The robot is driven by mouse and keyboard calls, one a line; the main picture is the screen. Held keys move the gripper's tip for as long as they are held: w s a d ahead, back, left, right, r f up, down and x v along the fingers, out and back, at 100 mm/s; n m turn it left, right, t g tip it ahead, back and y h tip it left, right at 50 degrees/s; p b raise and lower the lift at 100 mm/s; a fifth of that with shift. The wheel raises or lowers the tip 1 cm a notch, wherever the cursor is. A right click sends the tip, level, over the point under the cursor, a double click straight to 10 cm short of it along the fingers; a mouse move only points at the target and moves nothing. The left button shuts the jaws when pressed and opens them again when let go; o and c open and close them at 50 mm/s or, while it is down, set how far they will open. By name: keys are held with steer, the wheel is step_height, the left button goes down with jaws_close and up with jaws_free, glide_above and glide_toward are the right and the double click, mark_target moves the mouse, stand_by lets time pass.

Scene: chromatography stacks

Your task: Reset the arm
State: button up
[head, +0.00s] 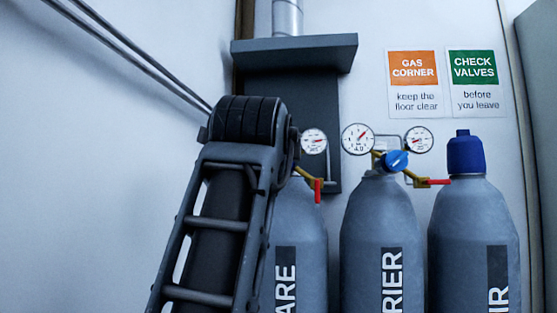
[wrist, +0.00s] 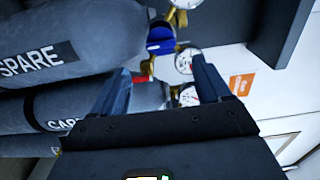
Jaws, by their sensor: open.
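My gripper (wrist: 161,66) is open in the wrist view, its two dark fingers apart. Between and beyond the fingertips are a gauge (wrist: 184,63) and a red lever (wrist: 141,78). The lever shows close to the left fingertip; I cannot tell whether they touch. A blue knob (wrist: 160,40) on the SPARE cylinder (wrist: 75,35) is just past the fingers. In the head view my arm (head: 222,205) rises at left centre, and my gripper is hidden behind it.
In the head view the SPARE cylinder (head: 305,225), the CARRIER cylinder (head: 380,235) and a blue-capped cylinder (head: 475,235) stand side by side. Gauges (head: 358,139) and red levers (head: 438,182) stick out. A dark hood (head: 295,50) overhangs. The left wall side is clear.

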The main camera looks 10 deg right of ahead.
stand_by(0.4)
steer(key=s+d+f+n+t+y+p, duration=0.15)
steer(key=f+n, duration=0.35)
steer(key=f, duration=0.5)
steer(key=s+d+f+n, duration=0.1)
steer(key=d+f+n, duration=0.25)
steer(key=f, duration=0.75)
steer(key=s+d+f+n+y+p, duration=0.1)
steer(key=s+d+f+n+y, duration=0.1)
steer(key=s+f+n, duration=0.45)
steer(key=s+d+f+n+y+p, duration=0.1)
steer(key=s+d+f+n+y, duration=0.15)
steer(key=s+f, duration=0.7)
steer(key=s+d+f+n+g, duration=0.1)
steer(key=s+f, duration=0.2)
steer(key=s, duration=0.5)
steer(key=s+d+f+n+g+p, duration=0.1)
steer(key=s+f+n, duration=0.15)
steer(key=s, duration=0.55)
steer(key=s+d+f+n+g, duration=0.1)
steer(key=s+f, duration=0.3)
steer(key=s, duration=0.5)
steer(key=a+r+p+v, duration=0.1)
steer(key=v, duration=0.9)
steer(key=shift+a+r+g, duration=0.15)
steer(key=shift+r+g, duration=0.15)
steer(key=shift+g, duration=0.15)
steer(key=shift+s, duration=0.1)
